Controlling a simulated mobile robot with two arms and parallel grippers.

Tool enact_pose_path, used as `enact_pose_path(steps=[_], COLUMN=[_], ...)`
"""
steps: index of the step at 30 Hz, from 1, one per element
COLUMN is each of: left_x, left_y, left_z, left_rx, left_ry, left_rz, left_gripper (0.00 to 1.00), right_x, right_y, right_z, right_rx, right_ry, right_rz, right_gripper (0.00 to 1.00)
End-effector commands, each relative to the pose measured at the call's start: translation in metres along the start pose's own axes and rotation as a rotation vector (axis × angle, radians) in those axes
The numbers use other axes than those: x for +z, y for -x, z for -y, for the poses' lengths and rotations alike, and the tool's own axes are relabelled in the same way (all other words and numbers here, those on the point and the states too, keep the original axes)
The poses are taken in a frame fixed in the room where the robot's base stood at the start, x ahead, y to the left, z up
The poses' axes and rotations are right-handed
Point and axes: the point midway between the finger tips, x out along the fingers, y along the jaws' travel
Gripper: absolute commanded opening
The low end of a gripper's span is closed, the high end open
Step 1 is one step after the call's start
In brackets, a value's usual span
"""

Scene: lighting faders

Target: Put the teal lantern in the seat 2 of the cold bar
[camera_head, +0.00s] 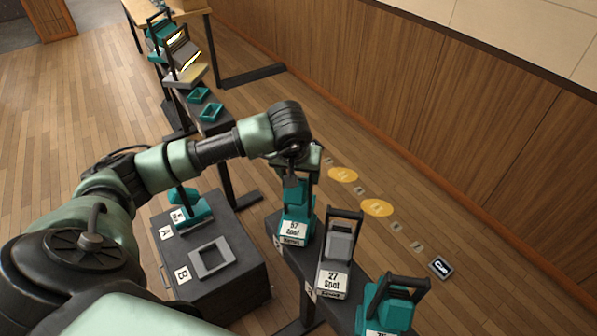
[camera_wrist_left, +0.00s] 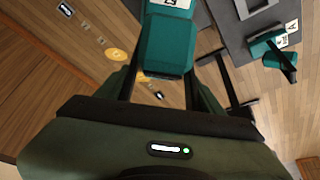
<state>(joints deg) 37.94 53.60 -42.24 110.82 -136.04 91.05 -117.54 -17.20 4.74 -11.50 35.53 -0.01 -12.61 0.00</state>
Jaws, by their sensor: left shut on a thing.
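My left gripper (camera_head: 297,176) is shut on a teal lantern (camera_head: 295,212) labelled "57 Spot". It stands upright at the near dark bar's (camera_head: 285,250) far end; I cannot tell whether its base touches the bar. In the left wrist view, the lantern's teal body (camera_wrist_left: 168,45) is between the fingers (camera_wrist_left: 160,85). A farther dark bar (camera_head: 219,127) has two empty teal seats, one nearer (camera_head: 211,112) and one behind (camera_head: 198,95). Past them stand a grey lantern on a yellow base (camera_head: 185,62) and a teal one (camera_head: 160,38). No seat numbers or bar name are readable. My right gripper is not in view.
The near bar also carries a grey lantern "27 Spot" (camera_head: 337,245) and another teal lantern (camera_head: 390,305). A dark box (camera_head: 235,275) left of it has a teal lamp (camera_head: 188,212) at A and an empty grey frame (camera_head: 212,257) at B. A wooden wall (camera_head: 480,150) bounds the right.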

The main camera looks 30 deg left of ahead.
Motion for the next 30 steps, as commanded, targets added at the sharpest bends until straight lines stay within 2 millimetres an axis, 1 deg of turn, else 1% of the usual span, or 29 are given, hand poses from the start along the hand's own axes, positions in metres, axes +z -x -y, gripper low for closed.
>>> enact_pose_path(steps=[6, 7, 8, 9, 17, 20, 23, 26, 30], left_x=[-0.002, 0.0, 0.0, 0.0, 0.0, -0.001, -0.002, -0.001, -0.001], left_y=[0.001, -0.001, 0.0, 0.0, 0.0, 0.003, 0.014, 0.032, 0.063], left_z=[0.0, 0.0, 0.0, 0.0, 0.0, 0.0, 0.0, 0.0, 0.0], left_rx=[0.002, 0.0, 0.0, 0.0, 0.0, 0.001, 0.001, 0.002, 0.002], left_ry=[0.002, 0.0, 0.001, 0.001, 0.001, 0.0, 0.001, -0.001, -0.001], left_rz=[-0.007, -0.002, -0.002, -0.001, -0.001, -0.003, -0.005, -0.008, -0.008], left_gripper=[0.0, 0.76, 0.84, 0.89, 0.89, 0.89, 0.89, 0.89, 0.89], right_x=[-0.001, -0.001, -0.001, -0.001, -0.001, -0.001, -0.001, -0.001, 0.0], right_y=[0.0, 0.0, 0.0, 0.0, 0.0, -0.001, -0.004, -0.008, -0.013], right_z=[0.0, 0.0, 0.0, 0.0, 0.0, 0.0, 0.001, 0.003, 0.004], right_rx=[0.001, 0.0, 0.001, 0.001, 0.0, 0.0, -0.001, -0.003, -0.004], right_ry=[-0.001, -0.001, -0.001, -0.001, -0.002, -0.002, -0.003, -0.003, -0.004], right_rz=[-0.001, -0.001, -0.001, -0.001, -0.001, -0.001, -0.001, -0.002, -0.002], right_gripper=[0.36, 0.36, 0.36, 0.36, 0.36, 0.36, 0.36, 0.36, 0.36])
